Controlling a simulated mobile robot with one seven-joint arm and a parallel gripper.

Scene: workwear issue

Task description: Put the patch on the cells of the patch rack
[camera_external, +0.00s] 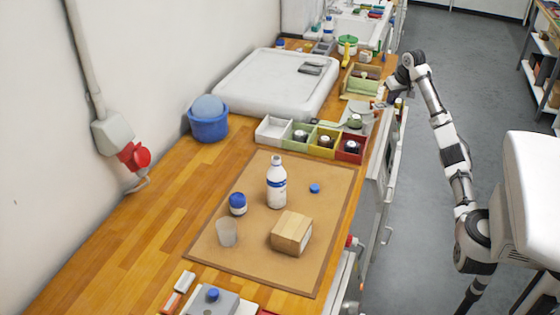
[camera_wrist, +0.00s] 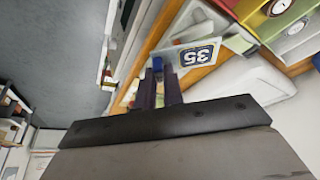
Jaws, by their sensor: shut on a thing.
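My gripper (camera_wrist: 160,78) reaches over the far right edge of the wooden counter. In the external view, my gripper (camera_external: 388,100) is small and partly hidden by my wrist. It is shut on the patch (camera_wrist: 197,54), a pale piece with a dark-framed "35", just beyond the fingertips; the exact contact is hard to see. A blue bit shows between the fingertips. A row of white, green, yellow and red cells (camera_external: 272,131) stands left of and nearer than my gripper, several holding dark round things. I cannot tell whether this row is the patch rack. Coloured cells (camera_wrist: 250,10) also show at the wrist view's upper right.
A large white tray-like block (camera_external: 262,84) lies behind the cells. A brown mat (camera_external: 215,258) carries a white bottle (camera_external: 277,185), a wooden block (camera_external: 291,233), a blue-lidded jar (camera_external: 237,204) and a cup (camera_external: 227,233). Floor is open at right.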

